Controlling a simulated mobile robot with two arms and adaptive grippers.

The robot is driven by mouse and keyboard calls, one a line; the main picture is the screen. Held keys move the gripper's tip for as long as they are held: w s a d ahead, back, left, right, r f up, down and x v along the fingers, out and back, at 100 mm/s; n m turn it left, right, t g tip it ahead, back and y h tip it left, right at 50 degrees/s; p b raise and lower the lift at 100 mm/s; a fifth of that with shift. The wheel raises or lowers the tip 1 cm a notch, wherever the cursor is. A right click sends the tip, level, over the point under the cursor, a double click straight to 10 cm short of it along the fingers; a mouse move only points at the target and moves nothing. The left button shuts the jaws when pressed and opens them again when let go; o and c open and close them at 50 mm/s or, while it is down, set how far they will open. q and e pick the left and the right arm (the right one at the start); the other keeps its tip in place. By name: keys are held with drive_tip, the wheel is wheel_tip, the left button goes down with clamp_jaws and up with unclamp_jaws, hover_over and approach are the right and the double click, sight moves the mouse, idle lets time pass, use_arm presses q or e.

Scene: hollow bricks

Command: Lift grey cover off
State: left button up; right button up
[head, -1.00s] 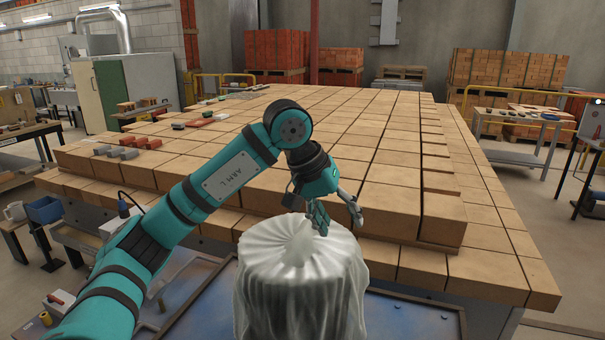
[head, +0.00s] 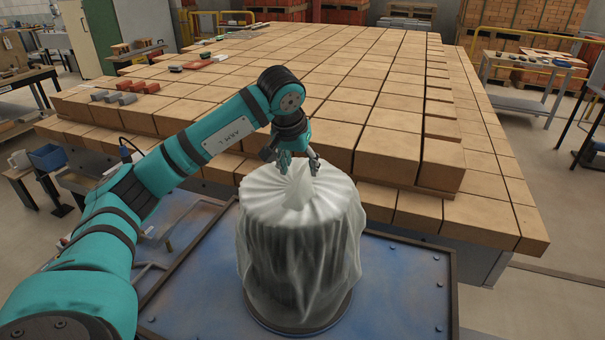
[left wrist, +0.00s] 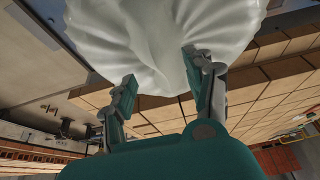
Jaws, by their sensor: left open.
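The grey cover (head: 300,225) is a pale, thin, pleated cloth draped over a round, drum-like object on a blue platform. Its top is gathered to a small peak, and its lower edge hangs in folds. The dark round base (head: 300,325) shows below the hem; the rest of the object is hidden. My left gripper (head: 298,168) is at the top of the cover, with its open fingers on either side of the peak. In the left wrist view the fingers (left wrist: 160,95) are apart, with the cover's cloth (left wrist: 150,40) just beyond them. I cannot tell whether they touch it. My right gripper is not in view.
A large bed of tan bricks (head: 330,100) stands right behind the covered object. The blue platform (head: 400,290) has a raised dark rim and bare room to the right. A side table (head: 525,65) stands at the far right.

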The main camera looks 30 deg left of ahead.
sight(303, 178)
use_arm(q)
drive_tip(key=p+x, duration=0.1)
drive_tip(key=x, duration=0.5)
drive_tip(key=shift+r, duration=0.1)
clamp_jaws()
